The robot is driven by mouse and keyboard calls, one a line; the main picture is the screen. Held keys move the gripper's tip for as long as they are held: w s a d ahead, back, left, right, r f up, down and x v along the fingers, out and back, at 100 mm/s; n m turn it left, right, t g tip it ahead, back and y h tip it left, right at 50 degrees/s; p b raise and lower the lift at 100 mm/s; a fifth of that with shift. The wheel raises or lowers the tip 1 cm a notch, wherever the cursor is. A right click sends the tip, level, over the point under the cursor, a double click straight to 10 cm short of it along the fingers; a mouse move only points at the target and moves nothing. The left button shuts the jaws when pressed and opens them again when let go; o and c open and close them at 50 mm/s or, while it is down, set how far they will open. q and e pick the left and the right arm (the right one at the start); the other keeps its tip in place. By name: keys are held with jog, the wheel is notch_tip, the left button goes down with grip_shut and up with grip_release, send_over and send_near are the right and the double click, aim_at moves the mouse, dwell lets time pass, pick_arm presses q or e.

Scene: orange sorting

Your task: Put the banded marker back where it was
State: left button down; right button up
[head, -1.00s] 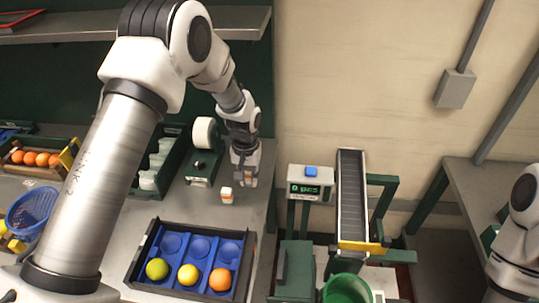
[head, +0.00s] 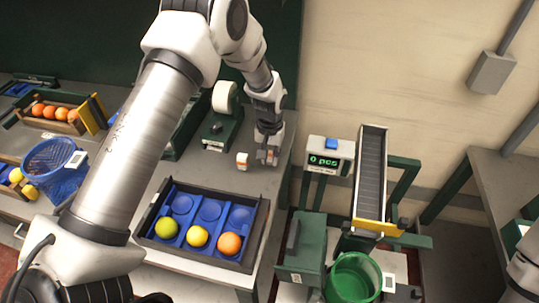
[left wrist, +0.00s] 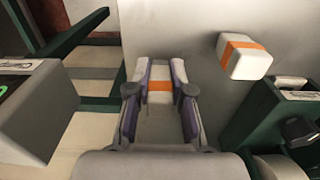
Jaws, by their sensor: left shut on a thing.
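The banded marker, a white block with an orange band (left wrist: 160,86), is between the fingers of my left gripper in the left wrist view. My left gripper (left wrist: 160,92) is shut on it. In the head view this gripper (head: 268,158) points down over the right end of the grey table, and its fingers mostly hide the held marker. I cannot tell whether the marker touches the table. A second white block with an orange band (head: 242,160) stands on the table just left of the gripper, apart from it; it also shows in the left wrist view (left wrist: 245,56). My right gripper is out of view.
A tape dispenser (head: 224,115) stands behind the second block. A black-rimmed tray (head: 262,222) with blue cups and several fruits lies in front. Right of the table edge are a counter reading "0 pcs" (head: 328,155), a conveyor (head: 371,170) and a green bucket (head: 352,278).

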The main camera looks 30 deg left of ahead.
pick_arm(q)
jog(key=shift+w+a+f, duration=0.1)
dwell(0.4)
jog(key=shift+f+b, duration=0.3)
jog(key=shift+f, duration=0.25)
dwell(0.4)
jog(key=c, duration=0.6)
grip_release()
jog(key=shift+o, duration=0.2)
jog(key=shift+r+p, duration=3.1)
jog(key=shift+r, duration=0.95)
